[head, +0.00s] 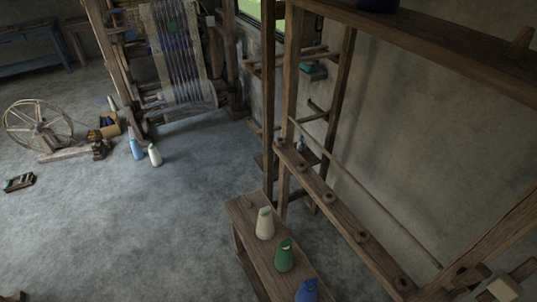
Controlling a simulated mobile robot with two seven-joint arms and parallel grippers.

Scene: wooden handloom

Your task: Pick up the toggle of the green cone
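The green cone (285,258) of yarn stands upright on a narrow wooden bench (243,213), below the middle of the head view. A small pale patch shows near its top; it is too small to tell whether this is the toggle. A cream cone (265,224) stands just behind it and a blue cone (307,291) in front, cut by the lower picture edge. The three stand apart. Neither of my grippers is in view.
A wooden frame with a pegged rail (345,222) rises right of the bench. A loom (178,60) stands at the back. A spinning wheel (38,125), a box (110,126) and blue and white cones (155,155) are on the floor at left. The middle floor is clear.

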